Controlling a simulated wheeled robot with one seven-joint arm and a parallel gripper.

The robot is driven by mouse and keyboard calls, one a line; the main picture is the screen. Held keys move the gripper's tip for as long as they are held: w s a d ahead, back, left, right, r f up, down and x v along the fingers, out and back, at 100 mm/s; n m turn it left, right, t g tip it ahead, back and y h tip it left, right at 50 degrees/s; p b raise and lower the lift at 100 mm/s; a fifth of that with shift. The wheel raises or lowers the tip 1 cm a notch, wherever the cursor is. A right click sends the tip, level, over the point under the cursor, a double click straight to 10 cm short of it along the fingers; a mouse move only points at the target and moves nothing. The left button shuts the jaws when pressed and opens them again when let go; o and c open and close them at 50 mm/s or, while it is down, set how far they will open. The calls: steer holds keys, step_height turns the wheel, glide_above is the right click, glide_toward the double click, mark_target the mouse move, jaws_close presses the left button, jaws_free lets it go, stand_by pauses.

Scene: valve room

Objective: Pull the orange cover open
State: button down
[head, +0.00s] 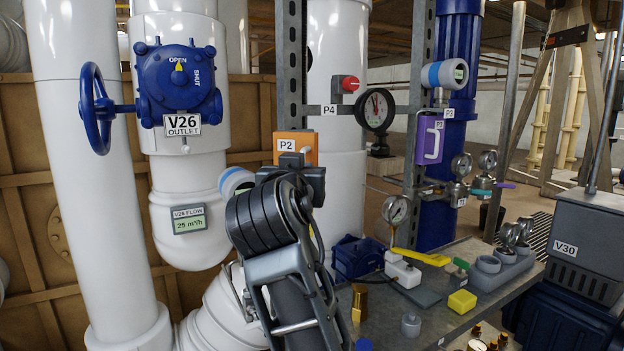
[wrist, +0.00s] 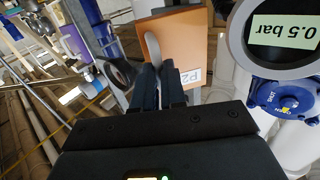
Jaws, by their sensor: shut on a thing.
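The orange cover (head: 296,142) bears the label P2 and sits on the grey post, left of the gauge in the head view. My arm hides its lower part there. In the wrist view, the orange cover (wrist: 185,45) fills the upper middle, with a pale handle (wrist: 152,46) on its face. My gripper (wrist: 158,75) is shut on this handle, its dark fingers close together in front of the cover. In the head view, my gripper (head: 300,163) is at the cover's lower edge, and its fingertips are mostly hidden. I cannot tell whether the cover stands ajar.
A red knob (head: 350,84) and a round gauge (head: 377,110) are right of the cover. A purple cover (head: 430,140) hangs farther right. White pipes (head: 90,150) stand left. A grey bench (head: 440,305) with fittings lies below right. In the wrist view, a 0.5 bar display (wrist: 285,38) is close right.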

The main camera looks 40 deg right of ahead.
steer(key=shift+w+a+m+g+h+b, duration=0.35)
steer(key=shift+a+m+g+b, duration=0.15)
steer(key=shift+a+g, duration=0.1)
steer(key=shift+w+a+m+g+h+b, duration=0.25)
steer(key=shift+a+m+g+h+b, duration=0.2)
steer(key=shift+a+g+b, duration=0.15)
steer(key=shift+w+a+m+g+h+b, duration=0.3)
steer(key=shift+a+m+g+b, duration=0.15)
steer(key=shift+a+g, duration=0.15)
steer(key=c, duration=1.2)
jaws_free()
steer(key=shift+d, duration=0.1)
steer(key=b+v, duration=0.1)
steer(key=v, duration=0.6)
steer(key=shift+a, duration=0.35)
steer(key=shift+s, duration=0.1)
